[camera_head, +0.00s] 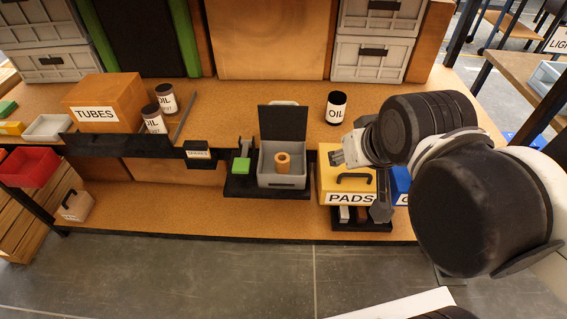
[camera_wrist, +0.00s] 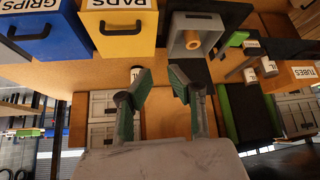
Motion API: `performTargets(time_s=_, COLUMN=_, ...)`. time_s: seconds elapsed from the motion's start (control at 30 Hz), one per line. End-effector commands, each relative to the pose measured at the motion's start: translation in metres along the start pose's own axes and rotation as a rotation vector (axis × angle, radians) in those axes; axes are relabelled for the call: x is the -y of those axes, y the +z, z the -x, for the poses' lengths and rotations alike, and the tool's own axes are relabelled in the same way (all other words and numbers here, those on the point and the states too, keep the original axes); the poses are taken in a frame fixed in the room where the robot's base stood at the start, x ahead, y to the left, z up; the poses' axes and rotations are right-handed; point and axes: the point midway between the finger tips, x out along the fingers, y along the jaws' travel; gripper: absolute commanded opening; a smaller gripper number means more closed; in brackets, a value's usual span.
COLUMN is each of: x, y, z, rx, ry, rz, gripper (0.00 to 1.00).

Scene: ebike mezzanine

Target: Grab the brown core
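The brown core (camera_head: 283,161) is a short hollow cylinder standing upright in an open grey box (camera_head: 283,181) with its dark lid raised. In the wrist view, which looks upside down, the core (camera_wrist: 191,42) shows in the grey box (camera_wrist: 177,51) at the upper middle. My gripper (camera_head: 340,156) is to the right of the box, near the yellow PADS bin, apart from the core. In the wrist view my gripper (camera_wrist: 158,86) has its two green-padded fingers spread, with nothing between them.
The yellow PADS bin (camera_head: 342,182) and blue GRIPS bin (camera_wrist: 43,28) stand beside the box. A green block (camera_head: 241,166) lies on the box's left. An OIL jar (camera_head: 336,107) stands behind on the bench, with a TUBES box (camera_head: 104,102) further left.

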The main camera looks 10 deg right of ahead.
Motion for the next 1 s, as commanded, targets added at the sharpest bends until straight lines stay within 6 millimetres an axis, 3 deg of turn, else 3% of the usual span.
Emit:
performTargets(time_s=0.07, x=0.0, y=0.0, z=0.0, rx=0.0, ry=0.0, rz=0.0, gripper=0.17)
performTargets(time_s=0.37, x=0.0, y=0.0, z=0.0, rx=0.0, ry=0.0, rz=0.0, gripper=0.55)
performTargets(time_s=0.67, x=0.001, y=-0.002, z=-0.001, rx=0.004, ry=-0.003, rz=0.009, gripper=0.55)
performTargets(time_s=1.0, x=0.011, y=-0.035, z=-0.024, rx=0.095, ry=-0.076, rz=0.196, gripper=0.55)
